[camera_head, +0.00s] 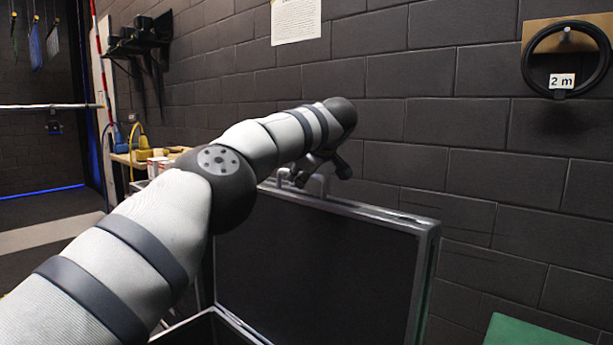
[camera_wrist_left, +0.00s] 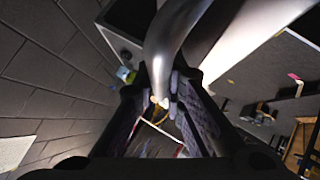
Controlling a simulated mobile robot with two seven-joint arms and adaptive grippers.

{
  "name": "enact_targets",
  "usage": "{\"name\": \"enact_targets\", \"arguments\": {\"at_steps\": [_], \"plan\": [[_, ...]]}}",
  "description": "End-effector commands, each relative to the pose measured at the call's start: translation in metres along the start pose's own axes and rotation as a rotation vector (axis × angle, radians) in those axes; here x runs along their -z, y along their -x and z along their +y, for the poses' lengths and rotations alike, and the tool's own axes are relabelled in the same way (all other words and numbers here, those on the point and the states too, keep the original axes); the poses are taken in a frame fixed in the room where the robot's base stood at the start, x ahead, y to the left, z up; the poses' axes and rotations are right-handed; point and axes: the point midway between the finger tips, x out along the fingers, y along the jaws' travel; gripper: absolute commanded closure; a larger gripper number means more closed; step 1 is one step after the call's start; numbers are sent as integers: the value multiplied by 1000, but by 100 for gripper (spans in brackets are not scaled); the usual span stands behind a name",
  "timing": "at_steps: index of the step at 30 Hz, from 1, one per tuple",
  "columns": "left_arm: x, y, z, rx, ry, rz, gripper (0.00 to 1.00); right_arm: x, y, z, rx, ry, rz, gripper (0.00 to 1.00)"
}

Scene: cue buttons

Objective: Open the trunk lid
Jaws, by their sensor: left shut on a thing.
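The trunk lid (camera_head: 320,265) stands raised, close to upright, with a dark inner panel and a grey metal frame. A metal handle (camera_head: 323,184) sits on its top edge. My left gripper (camera_head: 324,170) is at this handle, partly hidden by my own forearm. In the left wrist view, the curved metal handle (camera_wrist_left: 178,35) passes between the fingers of my left gripper (camera_wrist_left: 163,88), which is shut on it. The trunk's lower body (camera_head: 190,328) shows only as a rim at the bottom, mostly hidden by my arm. My right gripper is not in view.
A dark block wall (camera_head: 460,130) stands close behind the lid. A black ring marked "2 m" (camera_head: 563,90) hangs on it at right. A green surface (camera_head: 535,332) is at lower right. A workbench with yellow items (camera_head: 128,158) stands at left.

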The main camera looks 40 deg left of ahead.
Motion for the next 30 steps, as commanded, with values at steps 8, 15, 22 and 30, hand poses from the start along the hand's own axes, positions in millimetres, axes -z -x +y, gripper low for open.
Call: {"name": "enact_targets", "arguments": {"at_steps": [8, 15, 22, 30], "plan": [[0, -2, -1, 1, -2, -4, 100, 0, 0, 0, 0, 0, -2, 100], [0, -2, -1, 1, -1, -3, 80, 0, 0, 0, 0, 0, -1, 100], [0, -2, -1, 2, 0, -2, 69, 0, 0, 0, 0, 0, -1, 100], [1, 11, 0, 0, -1, -4, 69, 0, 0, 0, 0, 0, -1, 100]]}}
